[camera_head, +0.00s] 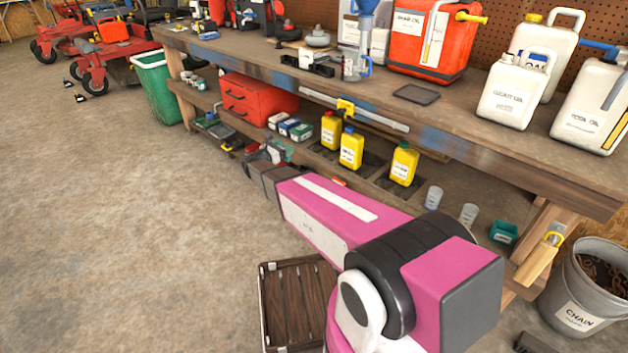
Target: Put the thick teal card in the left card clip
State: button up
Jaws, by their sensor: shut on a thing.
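My pink arm reaches away from the camera, toward the lower shelf under the bench. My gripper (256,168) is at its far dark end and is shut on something. Its fingertips and what they hold are too small and covered to make out. A small teal patch (287,151) shows just beyond the gripper; I cannot tell whether it is the thick teal card or a thing on the shelf. Two small black blocks (322,70) stand near the bench's front edge, well above the gripper. They may be the card clips, but I cannot tell.
The wooden workbench (470,125) carries a dark flat tray (416,95), a red oil can (430,40) and white jugs (513,92). Yellow bottles (351,150) and a red toolbox (258,100) stand below. A slatted crate (295,305) and chain bucket (590,290) are near.

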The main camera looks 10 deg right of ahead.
aim_at(311, 161)
jog(key=f, duration=0.1)
jog(key=s+d+f, duration=0.1)
jog(key=shift+f, duration=0.4)
jog(key=w+d+f, duration=0.1)
jog(key=d+f, duration=0.1)
jog(key=d, duration=0.1)
jog(key=w+d+f, duration=0.2)
jog(key=d, duration=0.1)
jog(key=w+d+f, duration=0.2)
jog(key=d, duration=0.1)
jog(key=shift+w+d+f, duration=0.15)
jog(key=shift+d+f, duration=0.1)
jog(key=shift+f, duration=2.05)
jog(key=o, duration=0.9)
